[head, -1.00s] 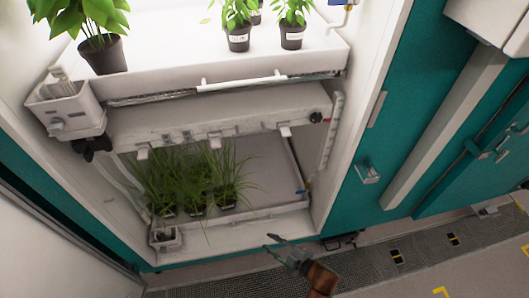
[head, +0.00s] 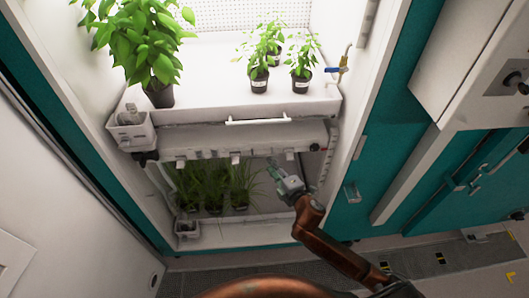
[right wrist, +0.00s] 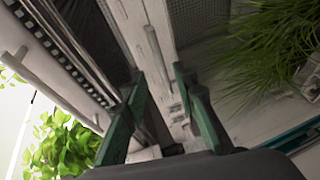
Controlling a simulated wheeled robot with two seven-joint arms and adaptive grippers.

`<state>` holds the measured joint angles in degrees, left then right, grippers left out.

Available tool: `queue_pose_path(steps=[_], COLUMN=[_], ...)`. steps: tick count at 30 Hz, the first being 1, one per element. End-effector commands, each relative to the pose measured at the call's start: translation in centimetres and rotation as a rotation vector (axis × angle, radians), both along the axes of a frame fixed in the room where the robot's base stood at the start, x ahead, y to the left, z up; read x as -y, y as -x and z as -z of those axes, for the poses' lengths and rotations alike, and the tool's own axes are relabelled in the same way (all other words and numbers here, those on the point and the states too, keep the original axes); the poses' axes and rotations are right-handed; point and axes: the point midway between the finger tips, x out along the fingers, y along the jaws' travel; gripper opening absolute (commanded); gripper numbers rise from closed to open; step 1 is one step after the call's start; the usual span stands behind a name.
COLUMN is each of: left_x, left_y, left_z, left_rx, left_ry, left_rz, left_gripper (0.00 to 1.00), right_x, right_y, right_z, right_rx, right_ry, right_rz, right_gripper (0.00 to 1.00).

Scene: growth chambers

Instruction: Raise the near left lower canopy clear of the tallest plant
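The lower canopy (head: 235,138) is a white slab spanning the chamber below the upper shelf, with pale tabs along its front edge and a dark knob at each end. Tall grassy plants (head: 215,185) stand in small pots beneath it; their tops reach close to the canopy's front edge, and I cannot tell which is tallest. My right gripper (head: 279,175) is before the right part of the lower opening, just below the canopy edge. In the right wrist view its fingers (right wrist: 158,80) are apart, with pale bars and a small tab beyond them; contact is unclear. My left gripper is out of view.
Leafy potted plants (head: 153,60) stand on the upper shelf (head: 200,100). A white bin (head: 131,132) hangs at the shelf's left corner. A white post (head: 329,165) borders the opening on the right, near my gripper. The grated floor (head: 215,283) in front looks clear.

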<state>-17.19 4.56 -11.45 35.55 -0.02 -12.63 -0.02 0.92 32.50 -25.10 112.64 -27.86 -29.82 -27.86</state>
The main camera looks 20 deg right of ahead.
Motion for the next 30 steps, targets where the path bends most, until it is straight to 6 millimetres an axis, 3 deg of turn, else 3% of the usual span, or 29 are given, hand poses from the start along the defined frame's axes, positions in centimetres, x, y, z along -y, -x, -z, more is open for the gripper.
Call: queue_pose_path(steps=[15, 27, 30], left_x=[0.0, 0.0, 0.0], left_y=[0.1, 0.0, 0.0], left_z=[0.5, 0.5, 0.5], left_rx=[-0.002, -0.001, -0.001], left_ry=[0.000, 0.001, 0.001], left_rz=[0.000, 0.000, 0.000], left_gripper=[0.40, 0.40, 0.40], right_x=[-1.0, -1.1, -1.1], right_y=[-6.6, -7.5, -7.5], right_z=[1.3, 1.5, 1.5], right_rx=[0.000, -0.001, 0.000], right_ry=[-0.001, 0.000, 0.000], right_rz=[0.000, 0.000, 0.000], right_gripper=[0.26, 0.26, 0.20])
